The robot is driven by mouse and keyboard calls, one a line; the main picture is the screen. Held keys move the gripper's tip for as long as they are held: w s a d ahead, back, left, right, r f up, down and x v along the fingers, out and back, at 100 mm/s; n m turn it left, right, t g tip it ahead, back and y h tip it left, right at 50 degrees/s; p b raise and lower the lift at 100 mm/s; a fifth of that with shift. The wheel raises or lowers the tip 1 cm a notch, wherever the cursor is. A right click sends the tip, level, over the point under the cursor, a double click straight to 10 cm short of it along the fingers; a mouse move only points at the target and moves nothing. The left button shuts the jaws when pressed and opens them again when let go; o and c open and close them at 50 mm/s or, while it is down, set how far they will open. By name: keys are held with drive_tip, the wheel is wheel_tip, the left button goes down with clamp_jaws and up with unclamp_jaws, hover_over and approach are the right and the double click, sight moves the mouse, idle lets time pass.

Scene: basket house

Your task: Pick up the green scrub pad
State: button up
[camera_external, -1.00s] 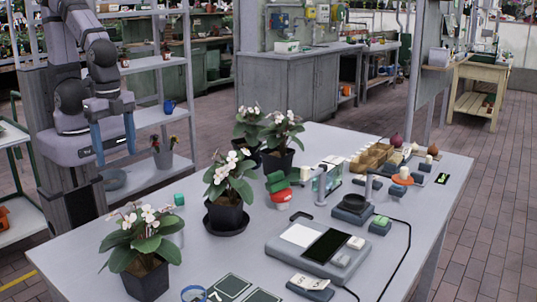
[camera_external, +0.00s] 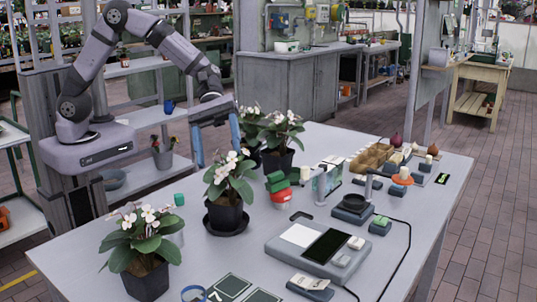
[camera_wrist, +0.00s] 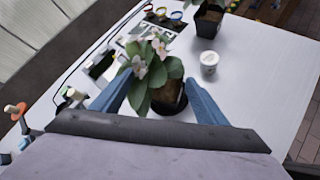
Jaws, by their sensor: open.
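A stack of dark green pad-like blocks (camera_external: 276,182) rests on a red and white item near the middle of the table; I take it for the green scrub pad, though its details are too small to be sure. Another small green piece (camera_external: 381,220) lies on a dark block further right. My gripper (camera_external: 217,158) is open and empty, its blue fingers pointing down above a flowering plant (camera_external: 226,213), left of the green stack. In the wrist view the fingers (camera_wrist: 159,77) flank the plant's leaves. I cannot pick out the green stack clearly there.
Potted plants stand in front (camera_external: 147,270) and behind (camera_external: 277,158) the gripper. A scale (camera_external: 322,252), a ring stand and small blocks fill the table's right side. A white jar (camera_wrist: 209,64) stands beside the plant.

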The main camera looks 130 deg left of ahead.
drive_tip(key=w+a+n+t+y, duration=0.3)
drive_tip(key=a+n, duration=0.4)
drive_tip(key=a, duration=0.7)
drive_tip(key=t, duration=0.2)
approach(277, 181)
drive_tip(key=w+f, duration=0.2)
drive_tip(key=shift+w+d+f+h+p, duration=0.15)
drive_tip(key=shift+w+d+p, duration=0.1)
drive_tip(key=shift+w, duration=0.35)
drive_tip(key=shift+w+d+f+h+p, duration=0.1)
drive_tip(key=shift+w+d+h+p, duration=0.1)
drive_tip(key=shift+w, duration=0.4)
drive_tip(key=shift+p+x, duration=0.75)
drive_tip(key=shift+x, duration=1.4)
drive_tip(key=shift+a+f, duration=0.15)
drive_tip(key=c, duration=1.2)
wheel_tip(277, 181, up, 10)
drive_tip(key=shift+b, duration=1.1)
drive_tip(key=shift+g, duration=0.3)
